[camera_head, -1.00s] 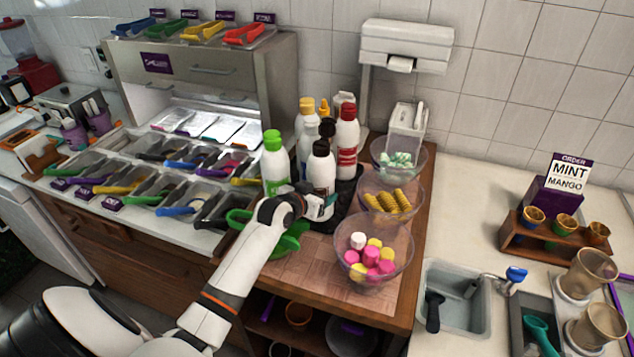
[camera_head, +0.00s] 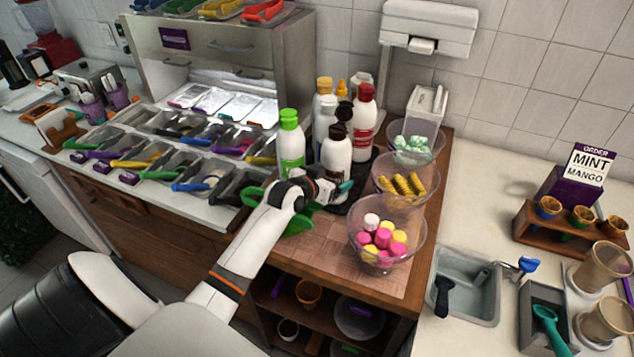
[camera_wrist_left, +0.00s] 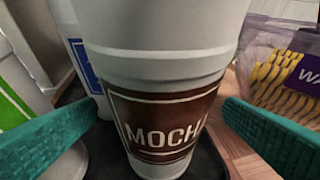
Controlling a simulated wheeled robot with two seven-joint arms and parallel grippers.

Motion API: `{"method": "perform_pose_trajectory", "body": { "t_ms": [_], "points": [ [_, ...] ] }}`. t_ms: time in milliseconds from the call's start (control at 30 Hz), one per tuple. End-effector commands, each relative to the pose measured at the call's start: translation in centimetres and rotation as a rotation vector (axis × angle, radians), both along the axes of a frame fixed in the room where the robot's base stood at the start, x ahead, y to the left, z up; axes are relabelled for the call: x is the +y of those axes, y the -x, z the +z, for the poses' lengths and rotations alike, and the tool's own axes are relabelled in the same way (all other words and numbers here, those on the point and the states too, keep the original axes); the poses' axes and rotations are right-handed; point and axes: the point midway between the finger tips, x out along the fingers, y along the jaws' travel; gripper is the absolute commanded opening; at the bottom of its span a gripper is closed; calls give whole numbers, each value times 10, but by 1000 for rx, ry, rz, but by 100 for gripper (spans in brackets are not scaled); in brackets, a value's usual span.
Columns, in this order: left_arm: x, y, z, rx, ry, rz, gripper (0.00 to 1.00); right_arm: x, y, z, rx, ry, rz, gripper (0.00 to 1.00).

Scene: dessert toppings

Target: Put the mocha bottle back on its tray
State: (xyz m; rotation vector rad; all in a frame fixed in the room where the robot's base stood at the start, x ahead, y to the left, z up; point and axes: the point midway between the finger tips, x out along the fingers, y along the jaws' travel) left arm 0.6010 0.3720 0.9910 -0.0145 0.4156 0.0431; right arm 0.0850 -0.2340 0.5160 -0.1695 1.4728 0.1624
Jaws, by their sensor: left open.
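The mocha bottle (camera_head: 336,158), white with a dark cap, stands upright at the front of the bottle group. In the left wrist view its brown MOCHA label (camera_wrist_left: 162,125) faces me. My left gripper (camera_head: 330,190) is open at the bottle's lower part. Its two teal fingers are on either side of the bottle in the left wrist view (camera_wrist_left: 160,122), with gaps beside the label. The black tray (camera_head: 361,181) lies under the bottles, and its dark surface (camera_wrist_left: 207,163) shows beside the mocha bottle's base. My right gripper is out of view.
A green-capped bottle (camera_head: 290,143) stands close left and a red-capped bottle (camera_head: 363,118) behind right. Glass bowls of yellow wafers (camera_head: 402,187) and marshmallows (camera_head: 387,240) are to the right. Topping bins (camera_head: 168,165) are left. Bare wooden counter (camera_head: 325,243) lies in front.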

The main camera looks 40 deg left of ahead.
Motion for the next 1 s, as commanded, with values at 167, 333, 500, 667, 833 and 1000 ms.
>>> {"method": "perform_pose_trajectory", "body": {
  "t_ms": [167,333,500,667,833,1000],
  "points": [
    [-1,32,12,0,-3,-1,91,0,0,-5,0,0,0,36],
    [-3,64,26,0,-4,-2,91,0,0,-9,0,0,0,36],
    [-4,87,37,0,-2,-1,91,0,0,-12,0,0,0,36],
    [-4,96,42,1,-2,-1,91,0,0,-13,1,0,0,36],
    [-4,97,43,1,-1,0,91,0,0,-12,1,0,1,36],
    [-4,97,44,1,0,-1,91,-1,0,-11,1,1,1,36]
  ]
}}
